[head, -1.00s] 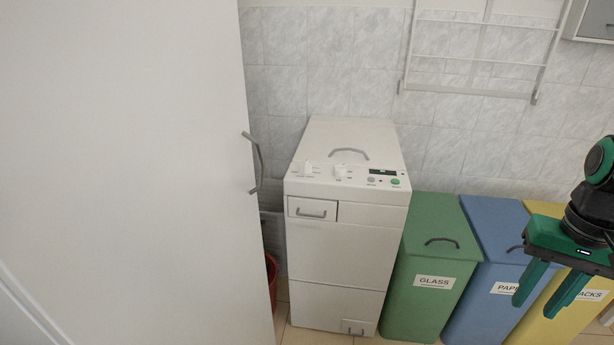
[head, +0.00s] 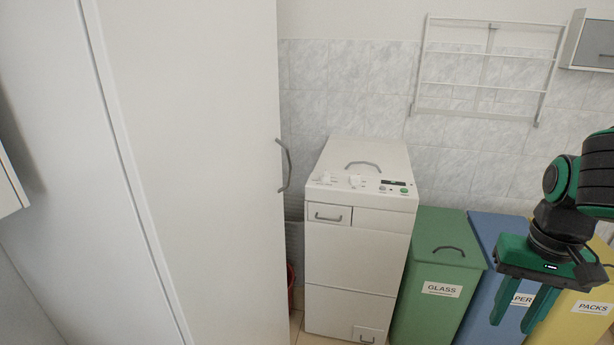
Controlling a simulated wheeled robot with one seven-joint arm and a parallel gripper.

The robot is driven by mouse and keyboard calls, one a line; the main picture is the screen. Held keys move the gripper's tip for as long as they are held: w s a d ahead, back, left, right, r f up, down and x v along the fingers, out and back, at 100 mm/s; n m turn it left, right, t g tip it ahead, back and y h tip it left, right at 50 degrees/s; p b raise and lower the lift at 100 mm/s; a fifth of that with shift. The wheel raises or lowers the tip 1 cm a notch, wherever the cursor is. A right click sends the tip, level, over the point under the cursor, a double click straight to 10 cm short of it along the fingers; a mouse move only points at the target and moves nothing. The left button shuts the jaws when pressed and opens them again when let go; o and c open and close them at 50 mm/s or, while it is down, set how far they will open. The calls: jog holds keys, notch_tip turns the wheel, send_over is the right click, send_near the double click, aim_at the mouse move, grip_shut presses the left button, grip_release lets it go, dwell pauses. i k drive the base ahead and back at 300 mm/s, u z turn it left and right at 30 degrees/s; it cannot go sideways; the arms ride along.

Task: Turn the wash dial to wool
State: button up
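The washing machine (head: 350,250) is a narrow white top-loader in the middle of the head view, with a grey lid handle. Its control panel (head: 340,188) on the sloped top front has two white dials, a small dark display and round buttons. The left dial (head: 325,177) and the right dial (head: 354,181) are small here, and I cannot read their labels or settings. My gripper (head: 522,318) is at the right, pointing down in front of the blue and yellow bins. Its two green fingers are apart with nothing between them. It is well away from the panel.
A tall white cabinet (head: 190,170) with a grey handle stands left of the washer. Right of the washer are a green GLASS bin (head: 432,270), a blue bin (head: 490,235) and a yellow PACKS bin (head: 582,312). A wall drying rack (head: 488,70) hangs behind. A red object (head: 291,280) shows beside the washer.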

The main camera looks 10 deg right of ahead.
aim_at(324, 178)
jog(key=u, duration=0.05)
jog(key=i, duration=1)
